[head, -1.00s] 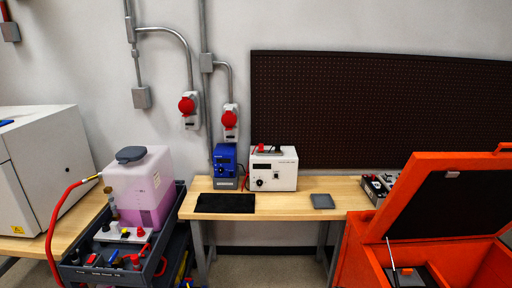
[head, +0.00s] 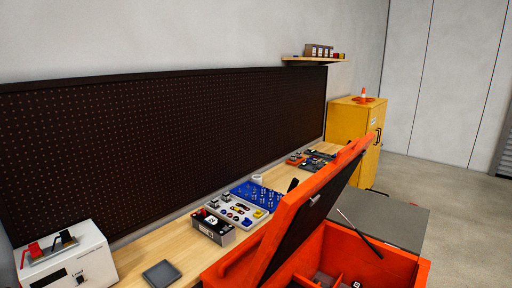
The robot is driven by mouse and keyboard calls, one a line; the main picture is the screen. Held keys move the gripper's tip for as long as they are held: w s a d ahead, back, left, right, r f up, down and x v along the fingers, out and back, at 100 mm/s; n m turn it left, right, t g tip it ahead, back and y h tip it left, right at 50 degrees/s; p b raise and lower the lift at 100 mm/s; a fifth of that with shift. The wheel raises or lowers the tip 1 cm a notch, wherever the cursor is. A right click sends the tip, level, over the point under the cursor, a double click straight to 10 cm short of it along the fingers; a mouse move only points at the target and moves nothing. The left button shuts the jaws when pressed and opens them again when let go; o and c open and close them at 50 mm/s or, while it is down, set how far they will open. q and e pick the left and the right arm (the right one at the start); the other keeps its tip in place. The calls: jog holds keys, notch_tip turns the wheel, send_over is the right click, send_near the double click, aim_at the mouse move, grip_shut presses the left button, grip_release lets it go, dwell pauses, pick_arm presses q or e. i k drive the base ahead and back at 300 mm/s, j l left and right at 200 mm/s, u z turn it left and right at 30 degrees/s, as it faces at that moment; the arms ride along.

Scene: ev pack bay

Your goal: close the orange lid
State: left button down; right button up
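The orange lid (head: 282,215) stands raised and tilted over an orange chest (head: 385,262) at the lower right of the head view. Its dark inner panel faces right, with a small light latch plate near its edge. A thin dark stay rod (head: 358,232) rises at a slant from the chest. The chest is open, with dividers and dark items partly visible inside. Its lower part is cut off by the frame. Neither of my grippers is in view.
A wooden bench (head: 184,250) runs along the wall behind the chest, holding a white instrument (head: 66,262), a grey pad (head: 161,273) and a blue parts tray (head: 257,196). A grey surface (head: 385,218) lies beyond the chest. A yellow cabinet (head: 350,125) carries an orange cone. Floor is clear at right.

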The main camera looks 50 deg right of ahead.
aim_at(293, 221)
jog(key=i+j+z, duration=0.1)
jog(key=i+z, duration=0.25)
jog(key=i+j+z, duration=0.35)
jog(key=i+l+z, duration=0.1)
jog(key=z, duration=1.65)
